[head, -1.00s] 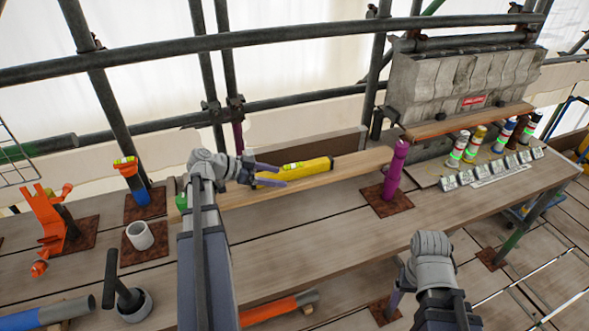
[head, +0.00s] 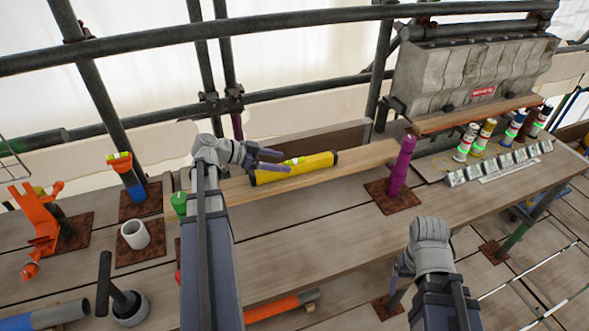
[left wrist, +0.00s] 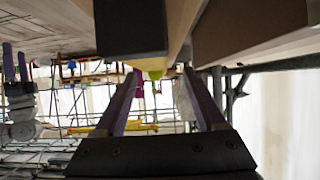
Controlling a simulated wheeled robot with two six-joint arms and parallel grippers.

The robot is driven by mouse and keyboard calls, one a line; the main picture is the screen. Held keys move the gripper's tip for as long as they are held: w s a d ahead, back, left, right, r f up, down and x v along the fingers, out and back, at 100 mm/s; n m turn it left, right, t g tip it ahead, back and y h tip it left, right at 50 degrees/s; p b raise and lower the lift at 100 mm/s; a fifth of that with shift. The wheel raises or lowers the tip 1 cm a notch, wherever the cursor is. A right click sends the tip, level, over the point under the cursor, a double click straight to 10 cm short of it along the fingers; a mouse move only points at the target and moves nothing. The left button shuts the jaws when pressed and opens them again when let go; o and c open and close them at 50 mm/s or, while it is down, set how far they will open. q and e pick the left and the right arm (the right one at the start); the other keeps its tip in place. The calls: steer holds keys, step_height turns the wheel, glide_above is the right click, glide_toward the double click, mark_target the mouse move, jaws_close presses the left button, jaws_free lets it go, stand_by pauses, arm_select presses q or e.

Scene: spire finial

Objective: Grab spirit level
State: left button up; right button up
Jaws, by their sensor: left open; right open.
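The yellow spirit level (head: 318,164) with dark ends lies along a pale plank on the bench. My left gripper (head: 286,161) is open, with its purple fingers overlapping the left part of the level in the head view. In the left wrist view, the level's black end cap (left wrist: 130,25) and some yellow body show at the top, just beyond the two spread fingers (left wrist: 160,75). Nothing is visibly held, and I cannot tell whether the fingers touch the level. My right gripper (head: 398,285) is open and empty, low in front of the bench.
A purple post (head: 401,166) on a rusty plate stands right of the level. A dark board (head: 338,140) is behind it. The bench front (head: 300,240) is mostly clear.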

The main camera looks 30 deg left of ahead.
mark_target(294, 167)
arm_select(q)
steer(key=shift+w+d+f, duration=0.25)
steer(key=shift+w+f, duration=0.05)
steer(key=shift+w, duration=0.05)
steer(key=shift+w+d+f+b, duration=0.1)
steer(key=shift+d+f+b, duration=0.25)
steer(key=shift+b, duration=0.1)
steer(key=b+x, duration=0.2)
steer(key=x, duration=0.1)
steer(key=shift+d+f, duration=0.2)
steer(key=shift+f, duration=0.15)
steer(key=shift+w+d, duration=0.25)
steer(key=shift+w, duration=0.05)
steer(key=shift+c, duration=0.3)
jaws_close()
